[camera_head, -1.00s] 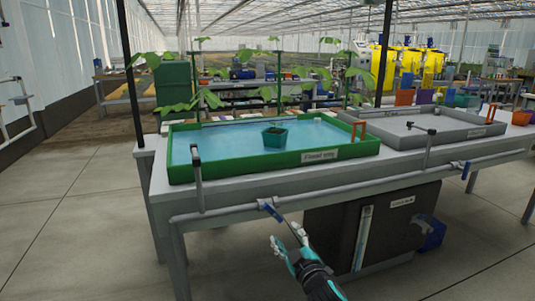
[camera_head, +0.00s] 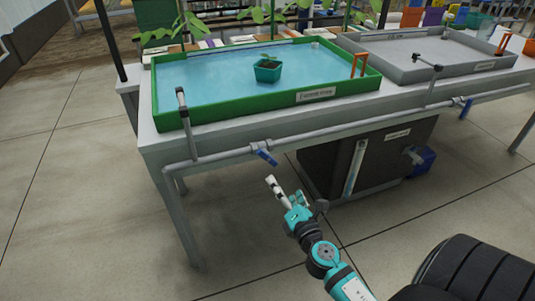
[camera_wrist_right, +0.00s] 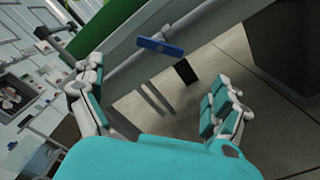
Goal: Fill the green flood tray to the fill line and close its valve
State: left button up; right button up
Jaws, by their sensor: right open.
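The green flood tray (camera_head: 210,115) stands on the bench with blue water over its floor and a small green pot (camera_head: 267,72) in it. A label (camera_head: 316,95) is on its front wall; I cannot make out a fill line. Its valve has a blue handle (camera_head: 266,157) on the grey pipe below the tray's front edge. The handle also shows in the right wrist view (camera_wrist_right: 160,47), ahead of the fingers. My right gripper (camera_head: 284,190) is open and empty, below and a little right of the handle, apart from it. My left gripper is not in view.
A grey tray (camera_head: 430,55) stands to the right, with its own blue valve handle (camera_head: 466,107). A dark tank (camera_head: 385,160) with a sight tube (camera_head: 355,168) sits under the bench. The floor in front is clear.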

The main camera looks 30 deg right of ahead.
send_near(268, 160)
jog(key=a+x, duration=0.1)
jog(key=x, duration=0.5)
jog(key=d+x, duration=0.1)
jog(key=x, duration=0.2)
jog(key=shift+w+r+p, duration=0.1)
jog(key=shift+w+p, duration=0.05)
jog(key=shift+p, duration=0.25)
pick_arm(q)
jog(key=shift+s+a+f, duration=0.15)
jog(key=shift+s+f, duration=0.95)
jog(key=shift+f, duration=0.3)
pick_arm(e)
jog(key=shift+w+d, duration=0.2)
jog(key=shift+w, duration=0.5)
jog(key=c, duration=0.9)
